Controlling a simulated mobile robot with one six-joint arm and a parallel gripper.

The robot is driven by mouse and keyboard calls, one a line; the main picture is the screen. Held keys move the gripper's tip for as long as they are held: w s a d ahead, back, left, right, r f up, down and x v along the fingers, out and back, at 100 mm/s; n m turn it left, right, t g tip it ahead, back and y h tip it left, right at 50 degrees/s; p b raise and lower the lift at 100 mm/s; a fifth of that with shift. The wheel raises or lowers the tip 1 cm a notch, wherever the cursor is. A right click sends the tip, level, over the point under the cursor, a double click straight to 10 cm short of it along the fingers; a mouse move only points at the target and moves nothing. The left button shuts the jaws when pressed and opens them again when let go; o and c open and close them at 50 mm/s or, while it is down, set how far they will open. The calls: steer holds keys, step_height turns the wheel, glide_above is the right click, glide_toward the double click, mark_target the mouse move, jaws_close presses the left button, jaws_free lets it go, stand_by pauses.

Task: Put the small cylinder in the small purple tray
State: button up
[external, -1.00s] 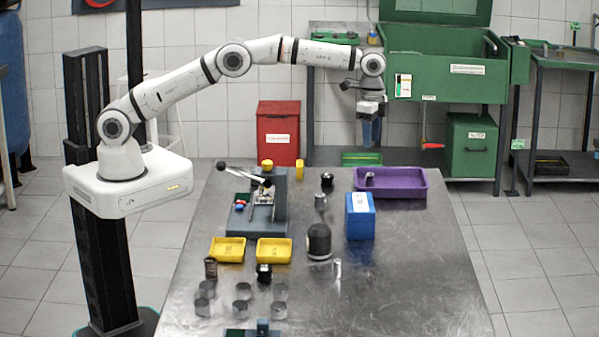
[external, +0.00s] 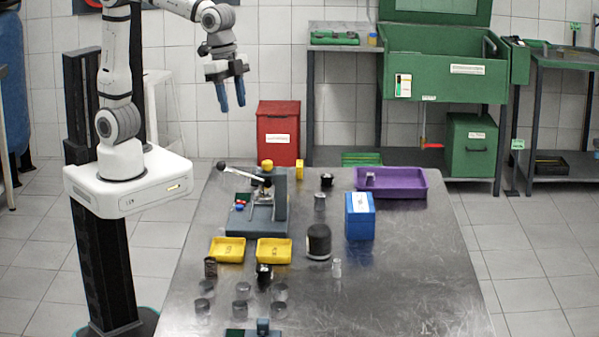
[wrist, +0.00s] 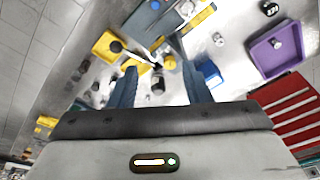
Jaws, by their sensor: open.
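The small purple tray (external: 408,182) lies at the far right of the metal table. A small grey metal cylinder (external: 370,179) stands inside it, toward its left end. In the wrist view the purple tray (wrist: 262,58) is at the upper right, with the cylinder (wrist: 277,43) inside its walls. My gripper (external: 232,101) is raised well to the left of the tray, over the table's far left side. Its two blue fingers point down, apart, with nothing between them. They also frame an empty gap in the wrist view (wrist: 160,88).
A blue box (external: 360,218), a dark domed cylinder (external: 319,241) and another metal cylinder (external: 320,202) stand mid-table. Two yellow trays (external: 227,250) and a lever fixture (external: 265,215) are on the left. The right side of the table is clear.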

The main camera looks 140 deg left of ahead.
steer(key=s+d+f, duration=0.3)
steer(key=s+d, duration=0.2)
steer(key=s, duration=0.4)
steer(key=s+d+f+m+t, duration=0.1)
steer(key=s+d+f, duration=0.2)
steer(key=s+d, duration=0.3)
steer(key=s, duration=0.3)
steer(key=shift+f+h, duration=0.3)
steer(key=shift+f, duration=0.1)
